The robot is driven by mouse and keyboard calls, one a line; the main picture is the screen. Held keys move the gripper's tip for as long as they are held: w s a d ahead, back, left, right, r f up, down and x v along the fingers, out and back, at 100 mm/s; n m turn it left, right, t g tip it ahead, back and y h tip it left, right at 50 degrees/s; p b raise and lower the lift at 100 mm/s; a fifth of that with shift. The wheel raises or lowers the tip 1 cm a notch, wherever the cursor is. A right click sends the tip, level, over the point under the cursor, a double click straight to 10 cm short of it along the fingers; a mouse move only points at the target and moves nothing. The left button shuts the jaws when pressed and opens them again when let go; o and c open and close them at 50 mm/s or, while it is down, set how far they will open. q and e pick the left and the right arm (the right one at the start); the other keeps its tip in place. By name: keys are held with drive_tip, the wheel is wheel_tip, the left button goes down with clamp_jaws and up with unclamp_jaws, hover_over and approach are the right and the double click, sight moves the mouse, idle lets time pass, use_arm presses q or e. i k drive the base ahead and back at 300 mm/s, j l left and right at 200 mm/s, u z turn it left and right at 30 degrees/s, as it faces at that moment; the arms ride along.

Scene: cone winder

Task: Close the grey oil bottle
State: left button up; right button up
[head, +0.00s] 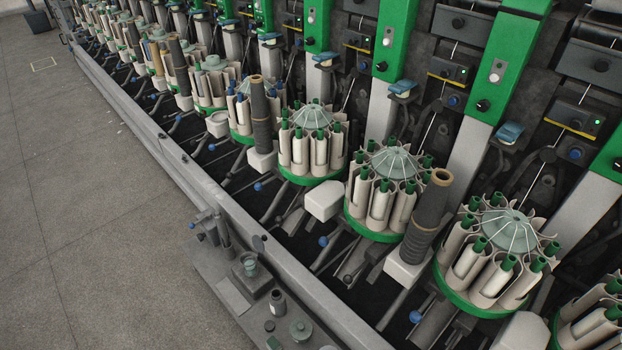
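A small dark grey bottle (277,303) with a pale label stands upright on the grey shelf (222,297) in front of the machine, low in the head view. Its top looks dark and open, but it is too small to be sure. A small dark round piece (269,326) lies on the shelf just in front of the bottle; it may be a cap. Neither of my grippers is in view.
A green cup-like piece (250,266) on a dark block stands behind the bottle. A round grey-green piece (300,330) lies to its right. Dark upright tools (217,230) stand at the shelf's far end.

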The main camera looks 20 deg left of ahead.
sight(277, 297)
drive_tip(key=u, duration=0.8)
